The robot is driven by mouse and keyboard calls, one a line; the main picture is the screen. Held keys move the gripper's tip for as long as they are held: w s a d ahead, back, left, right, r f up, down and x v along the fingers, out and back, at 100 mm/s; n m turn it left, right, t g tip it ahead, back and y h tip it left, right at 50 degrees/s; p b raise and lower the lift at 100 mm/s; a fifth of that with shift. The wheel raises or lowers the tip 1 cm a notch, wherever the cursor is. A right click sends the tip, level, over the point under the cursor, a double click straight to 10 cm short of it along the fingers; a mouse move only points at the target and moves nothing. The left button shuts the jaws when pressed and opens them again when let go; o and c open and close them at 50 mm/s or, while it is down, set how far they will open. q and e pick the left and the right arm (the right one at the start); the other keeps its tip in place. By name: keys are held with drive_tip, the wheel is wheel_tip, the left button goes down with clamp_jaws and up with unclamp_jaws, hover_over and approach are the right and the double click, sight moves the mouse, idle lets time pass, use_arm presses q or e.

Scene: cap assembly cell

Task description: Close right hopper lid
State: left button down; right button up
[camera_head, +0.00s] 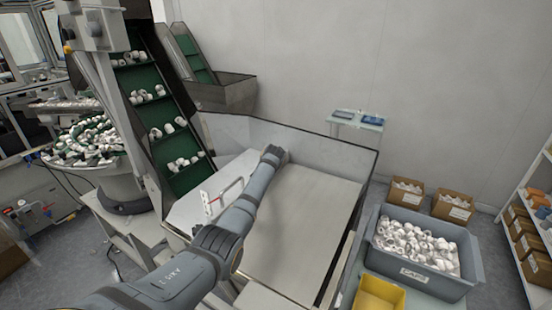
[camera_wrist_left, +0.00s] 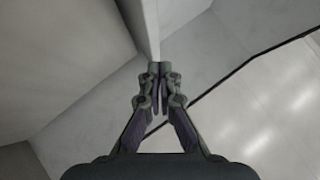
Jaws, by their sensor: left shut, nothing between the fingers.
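The hopper (camera_head: 368,190) is a large metal bin in the middle of the head view, with a raised rim and back wall. A broad pale flat panel (camera_head: 305,225) fills its right part; I cannot tell whether this is the lid or the sloping inside. In the head view my wrist hides the fingers. My right gripper is not in view.
A green conveyor (camera_head: 165,115) carrying white caps rises at the hopper's left. A grey crate of caps (camera_head: 420,285) and a yellow bin (camera_head: 380,295) stand at right. Cardboard boxes (camera_head: 452,206) and a small table (camera_head: 357,121) stand behind.

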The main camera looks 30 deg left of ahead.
use_arm(q)
drive_tip(key=shift+f, duration=0.15)
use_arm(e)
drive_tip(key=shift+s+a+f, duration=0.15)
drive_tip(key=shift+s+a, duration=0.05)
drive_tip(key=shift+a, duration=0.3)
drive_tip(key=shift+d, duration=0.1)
